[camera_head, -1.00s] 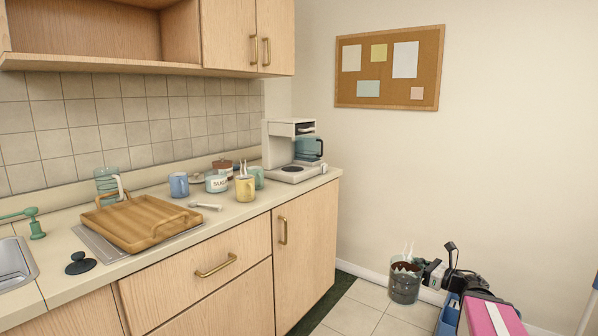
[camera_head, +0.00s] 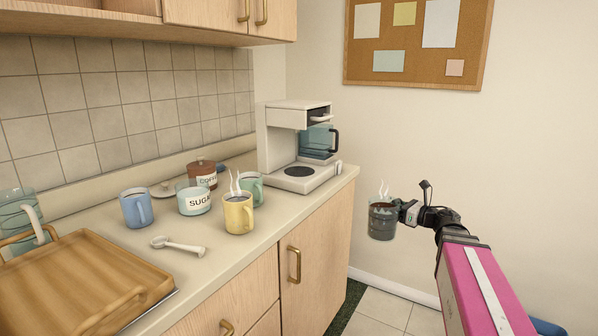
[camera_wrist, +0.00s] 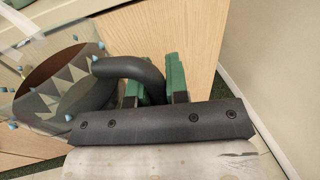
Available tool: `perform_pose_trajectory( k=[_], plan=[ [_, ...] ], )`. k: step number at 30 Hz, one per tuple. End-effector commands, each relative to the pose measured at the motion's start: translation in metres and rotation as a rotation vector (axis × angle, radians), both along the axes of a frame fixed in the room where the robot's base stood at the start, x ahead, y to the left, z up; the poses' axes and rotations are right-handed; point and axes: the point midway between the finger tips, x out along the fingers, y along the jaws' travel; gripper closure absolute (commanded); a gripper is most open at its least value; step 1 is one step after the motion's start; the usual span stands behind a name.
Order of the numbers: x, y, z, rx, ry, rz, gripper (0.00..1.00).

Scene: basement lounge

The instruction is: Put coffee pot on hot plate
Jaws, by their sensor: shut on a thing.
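The coffee pot (camera_head: 383,222) is dark, see-through glass with steam above it. It hangs upright in the air, right of the counter and lower than its top. My gripper (camera_head: 408,212) is shut on its handle from the right. In the wrist view the green fingers (camera_wrist: 160,80) are at the dark curved handle (camera_wrist: 135,68), and brown coffee shows in the glass pot (camera_wrist: 60,85). The white coffee maker (camera_head: 285,125) stands at the counter's far right end. Its dark round hot plate (camera_head: 299,171) is bare.
A blue see-through vessel with a black handle (camera_head: 318,140) is at the coffee maker's back right. A yellow mug (camera_head: 238,214), a green mug (camera_head: 252,186), a sugar jar (camera_head: 194,199) and a blue mug (camera_head: 136,210) stand left of it. Wall is on the right; air above the pot is free.

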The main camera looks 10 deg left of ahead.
Motion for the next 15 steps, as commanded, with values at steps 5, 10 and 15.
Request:
perform_pose_trajectory(
  k=[5, 10, 15],
  plan=[
    [0.024, 0.043, 0.051, -0.002, -0.003, 0.019, 1.0],
    [0.038, 0.083, 0.101, 0.004, -0.007, 0.031, 1.0],
    [0.045, 0.12, 0.148, 0.015, -0.013, 0.038, 1.0]
  ],
)
